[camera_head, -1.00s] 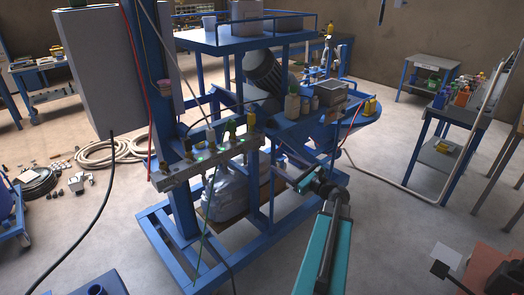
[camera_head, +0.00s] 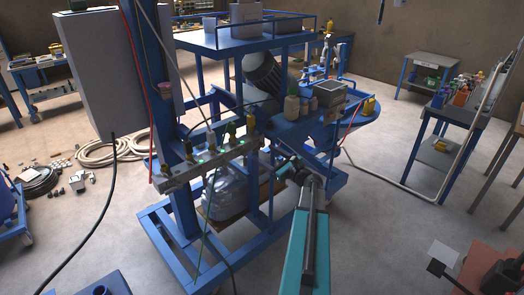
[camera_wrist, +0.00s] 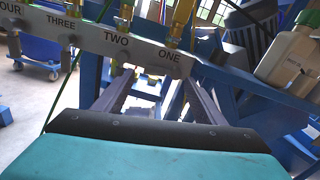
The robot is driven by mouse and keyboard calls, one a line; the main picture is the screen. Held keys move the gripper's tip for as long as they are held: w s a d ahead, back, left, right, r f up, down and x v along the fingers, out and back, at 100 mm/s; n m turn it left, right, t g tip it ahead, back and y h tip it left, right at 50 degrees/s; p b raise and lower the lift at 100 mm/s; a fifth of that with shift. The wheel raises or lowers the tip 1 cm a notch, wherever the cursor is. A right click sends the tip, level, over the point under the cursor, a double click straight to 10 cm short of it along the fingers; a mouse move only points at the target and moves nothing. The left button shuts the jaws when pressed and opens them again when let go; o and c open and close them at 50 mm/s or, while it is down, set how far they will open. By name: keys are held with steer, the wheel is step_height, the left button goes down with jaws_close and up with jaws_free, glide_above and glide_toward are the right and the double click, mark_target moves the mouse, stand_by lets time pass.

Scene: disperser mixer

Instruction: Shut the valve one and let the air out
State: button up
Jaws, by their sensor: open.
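A grey valve manifold (camera_head: 205,168) is fixed to the blue frame, with fittings and small green lights along it. The wrist view shows its face (camera_wrist: 88,42) labelled FOUR, THREE, TWO and ONE from left to right. A yellow fitting (camera_wrist: 180,20) rises above the label ONE; its top is cut off. In the head view the matching yellow-topped fitting (camera_head: 250,122) stands at the manifold's right end. My gripper (camera_head: 284,165) is right of that end. In the wrist view its fingers (camera_wrist: 153,78) are apart and empty, below TWO and ONE. Valve one's handle position cannot be told.
A cream bottle (camera_wrist: 290,65) stands close at the right in the wrist view. Blue frame bars (camera_head: 270,185) surround the manifold. A green hose (camera_head: 205,215) hangs below it. A clear-wrapped load (camera_head: 228,195) sits underneath. The floor in front is open.

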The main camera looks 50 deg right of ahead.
steer(key=shift+w+d+p, duration=0.1)
steer(key=shift+w+p, duration=0.25)
steer(key=shift+w, duration=1.25)
steer(key=c, duration=1.1)
steer(key=shift+o, duration=0.2)
steer(key=shift+r+m, duration=0.25)
steer(key=shift+m, duration=0.85)
steer(key=o, duration=1.1)
steer(key=shift+c, duration=0.2)
steer(key=shift+s, duration=0.15)
steer(key=s+a+b, duration=0.1)
steer(key=s+b, duration=0.2)
steer(key=s, duration=1)
steer(key=shift+s+b, duration=0.25)
steer(key=shift+b, duration=0.1)
steer(key=shift+a, duration=0.1)
